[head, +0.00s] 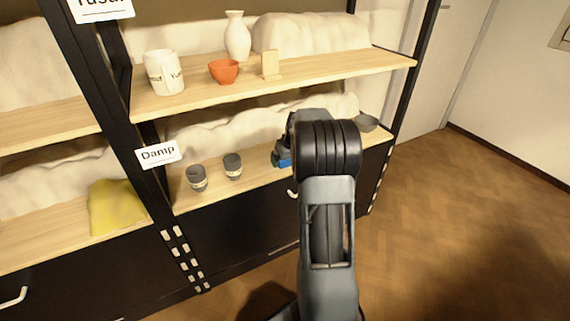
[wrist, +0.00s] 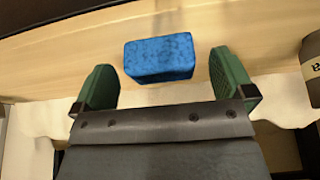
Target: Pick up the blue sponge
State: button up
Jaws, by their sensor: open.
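The blue sponge (wrist: 160,58) is a small rectangular block lying on the pale wooden shelf in the wrist view. My gripper (wrist: 162,82) is open, with a green finger on each side of the view. The sponge shows between and just past the fingertips, and a gap shows between it and each finger. In the head view my arm hides most of the shelf around it. A small blue patch (head: 284,163) shows there beside my arm on the lower shelf; I cannot tell whether it is the sponge.
Two dark grey cups (head: 197,178) stand left on the lower shelf (head: 262,172), and a grey bowl (head: 366,123) at its right end. A yellow cloth (head: 116,207) lies in the left bay. The upper shelf (head: 330,67) overhangs. A dark cup (wrist: 312,70) is at the wrist view's right edge.

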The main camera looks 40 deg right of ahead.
jog(key=shift+x, duration=0.95)
jog(key=shift+r, duration=0.1)
jog(key=c, duration=0.9)
jog(key=shift+r, duration=0.15)
jog(key=shift+r, duration=0.3)
jog(key=r, duration=0.1)
jog(key=r+p, duration=0.1)
jog(key=r, duration=0.1)
jog(key=shift+s+a+r, duration=0.1)
jog(key=shift+a+r, duration=0.05)
jog(key=shift+a, duration=0.15)
jog(key=s+a+r+p, duration=0.1)
jog(key=a+r, duration=0.2)
jog(key=a, duration=0.1)
jog(key=s+a+r+p, duration=0.2)
jog(key=a, duration=0.2)
jog(key=s+a+r+p, duration=0.2)
jog(key=a+r, duration=0.1)
jog(key=a, duration=0.1)
jog(key=shift+a+r, duration=0.2)
jog(key=shift+r, duration=0.2)
